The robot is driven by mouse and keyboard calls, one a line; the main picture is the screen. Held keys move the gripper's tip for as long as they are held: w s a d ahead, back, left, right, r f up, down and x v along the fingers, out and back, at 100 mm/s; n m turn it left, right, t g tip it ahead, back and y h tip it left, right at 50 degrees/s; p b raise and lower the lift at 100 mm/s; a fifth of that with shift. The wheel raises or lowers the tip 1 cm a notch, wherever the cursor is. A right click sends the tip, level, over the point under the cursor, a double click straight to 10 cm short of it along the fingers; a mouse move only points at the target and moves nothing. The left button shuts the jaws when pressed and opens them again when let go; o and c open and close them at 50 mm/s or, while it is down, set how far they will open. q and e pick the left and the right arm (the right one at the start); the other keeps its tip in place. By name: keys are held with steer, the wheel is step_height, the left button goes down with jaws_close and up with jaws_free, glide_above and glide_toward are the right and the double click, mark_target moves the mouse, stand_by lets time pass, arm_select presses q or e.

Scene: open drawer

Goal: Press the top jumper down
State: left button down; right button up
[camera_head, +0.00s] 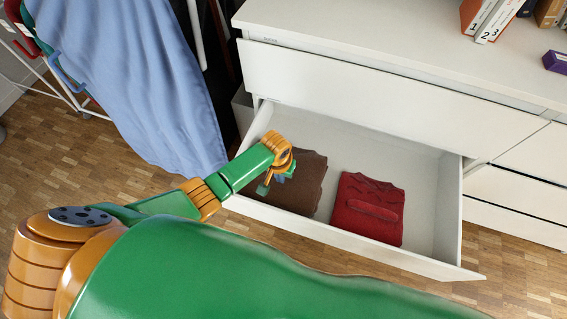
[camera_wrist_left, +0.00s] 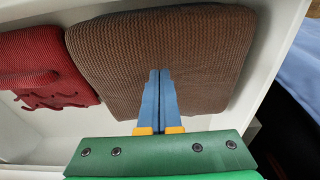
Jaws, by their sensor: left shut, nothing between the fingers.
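A folded brown jumper (camera_head: 303,188) lies at the left in the open white drawer (camera_head: 438,215). A folded red jumper (camera_head: 366,210) lies to its right, with a gap between them. My left gripper (camera_head: 272,184) is over the left part of the brown jumper and hides some of it. In the left wrist view the blue fingers (camera_wrist_left: 159,82) are shut together with nothing between them, in front of the brown jumper (camera_wrist_left: 205,60). Whether the tips touch the knit is unclear. The red jumper (camera_wrist_left: 40,68) shows at the left there. My right gripper is not in view.
The white dresser (camera_head: 380,100) stands behind the drawer, with books (camera_head: 490,18) and a purple box (camera_head: 556,62) on top. A blue cloth (camera_head: 135,75) hangs on a rack at the left. The drawer's right end is bare.

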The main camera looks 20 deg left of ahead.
arm_select(q)
steer(key=shift+s+r+p, duration=0.35)
steer(key=shift+s+r, duration=0.15)
steer(key=shift+r, duration=0.05)
steer(key=shift+s+f, duration=0.1)
steer(key=shift+f, duration=0.2)
step_height(320, 180, up, 7)
steer(key=p, duration=0.3)
steer(key=shift+s+p, duration=0.35)
steer(key=shift+p, duration=0.05)
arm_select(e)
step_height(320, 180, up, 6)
